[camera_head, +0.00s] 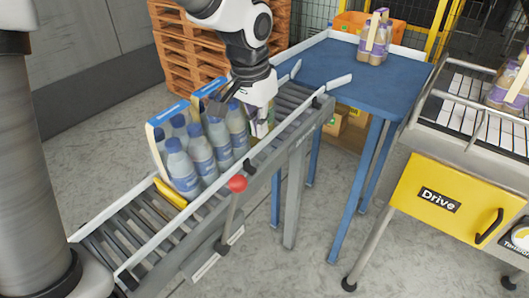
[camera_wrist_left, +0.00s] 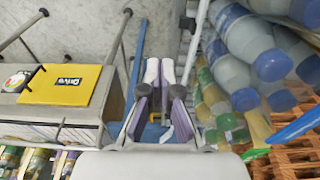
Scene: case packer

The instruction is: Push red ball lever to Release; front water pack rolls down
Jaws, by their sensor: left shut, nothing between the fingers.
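The red ball lever (camera_head: 237,184) stands at the near side of the roller conveyor (camera_head: 115,240), its ball on top of a grey rod. The front water pack (camera_head: 185,160), blue-capped bottles with a cardboard carrier, stands upright on the rollers behind a yellow stop bar (camera_head: 170,193). Another pack stands close behind it, partly hidden. My left gripper (camera_head: 261,128) is shut and empty, pointing down beside the rear bottles, above and right of the lever and apart from it. In the left wrist view its fingers (camera_wrist_left: 166,75) are together, with bottles (camera_wrist_left: 240,45) to the right.
A blue table (camera_head: 370,75) adjoins the conveyor's upper end and carries a bottle pack (camera_head: 374,40). A yellow Drive drawer (camera_head: 440,200) is at the right. Wooden pallets (camera_head: 185,55) stand behind the conveyor. The floor in front of the lever is clear.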

